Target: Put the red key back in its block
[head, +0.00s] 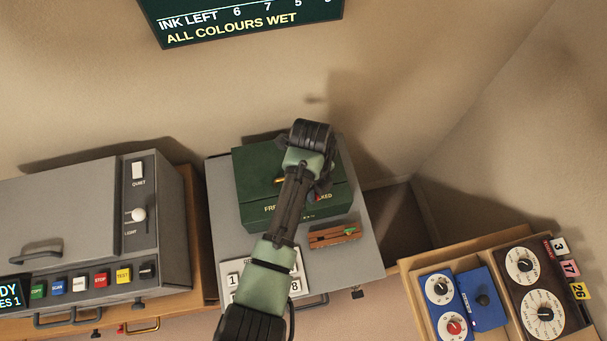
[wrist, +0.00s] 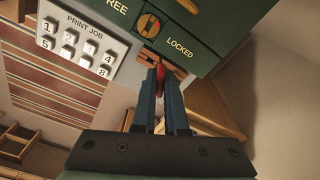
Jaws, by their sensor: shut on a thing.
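My gripper (wrist: 161,80) is shut on the red key (wrist: 160,78), seen between the fingertips in the wrist view. The key is mostly hidden by the fingers. In the head view my arm hides most of the gripper, in front of the green box (head: 265,160).
The green box has a round lock dial (wrist: 149,25) between FREE and LOCKED. A white keypad (wrist: 84,44) is left of the block. A grey printer (head: 80,220) stands left. A table with blue dial boxes (head: 452,303) is right. A gap separates it from the cabinet.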

